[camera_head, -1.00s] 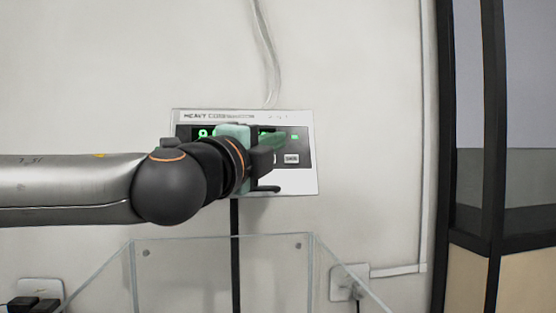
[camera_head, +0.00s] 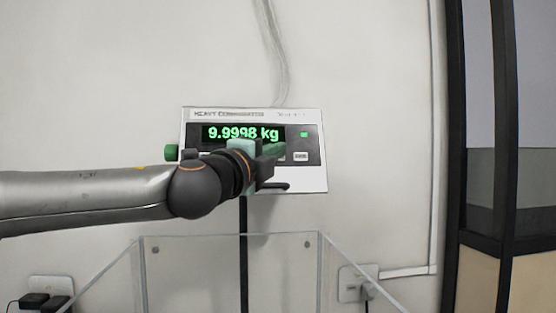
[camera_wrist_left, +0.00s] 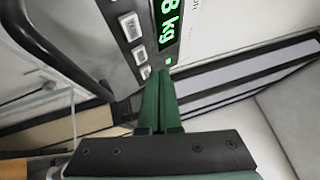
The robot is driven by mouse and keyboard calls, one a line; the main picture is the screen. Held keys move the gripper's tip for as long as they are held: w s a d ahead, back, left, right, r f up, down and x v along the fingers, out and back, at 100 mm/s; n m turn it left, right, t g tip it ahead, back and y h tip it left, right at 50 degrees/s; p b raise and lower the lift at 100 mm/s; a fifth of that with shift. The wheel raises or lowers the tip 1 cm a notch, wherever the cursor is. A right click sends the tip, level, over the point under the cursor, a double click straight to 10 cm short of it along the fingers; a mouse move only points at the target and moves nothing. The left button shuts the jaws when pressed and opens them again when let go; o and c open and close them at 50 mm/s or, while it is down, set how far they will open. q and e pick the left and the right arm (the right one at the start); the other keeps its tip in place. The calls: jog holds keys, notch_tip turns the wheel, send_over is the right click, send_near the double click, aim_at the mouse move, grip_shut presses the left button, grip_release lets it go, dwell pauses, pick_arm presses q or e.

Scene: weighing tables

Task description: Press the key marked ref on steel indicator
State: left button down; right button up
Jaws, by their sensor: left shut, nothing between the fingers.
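The steel indicator (camera_head: 312,178) is upright on a dark post in front of the wall, its green display (camera_head: 243,133) reading 9.9998 kg. One pale key (camera_head: 300,156) shows right of my gripper; my gripper hides others. In the left wrist view the keys (camera_wrist_left: 130,27) run in a row beside the display (camera_wrist_left: 168,22). Their markings are too small to read, so I cannot tell which is ref. My left gripper (camera_head: 282,149) is shut and empty in front of the key row. Its fingertips (camera_wrist_left: 160,78) are near the row's end; contact is unclear. My right gripper is out of view.
A green knob (camera_head: 171,152) sticks out at the indicator's left side. A clear-walled enclosure (camera_head: 233,237) stands below. A cable (camera_head: 275,60) runs up the wall. A dark frame (camera_head: 486,220) stands at the right. The wall above the indicator is otherwise clear.

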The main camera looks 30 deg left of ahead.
pick_arm(q)
jog(key=shift+w+a+f, duration=0.15)
jog(key=shift+w+a, duration=0.2)
jog(key=shift+w, duration=0.15)
dwell(1.8)
jog(key=shift+w+a+f, duration=0.15)
jog(key=shift+w+a, duration=0.05)
jog(key=shift+w, duration=0.1)
jog(key=shift+w+a+f, duration=0.1)
jog(key=shift+w+a, duration=0.15)
jog(key=shift+w, duration=0.05)
dwell(0.8)
jog(key=shift+s, duration=0.1)
jog(key=shift+s+d+r, duration=0.2)
jog(key=shift+s+d, duration=0.25)
jog(key=shift+s, duration=0.1)
jog(key=s+d, duration=0.1)
jog(key=s, duration=0.1)
jog(key=s+d+r, duration=0.1)
jog(key=d, duration=0.1)
jog(key=shift+s+r, duration=0.2)
jog(key=shift+s, duration=0.2)
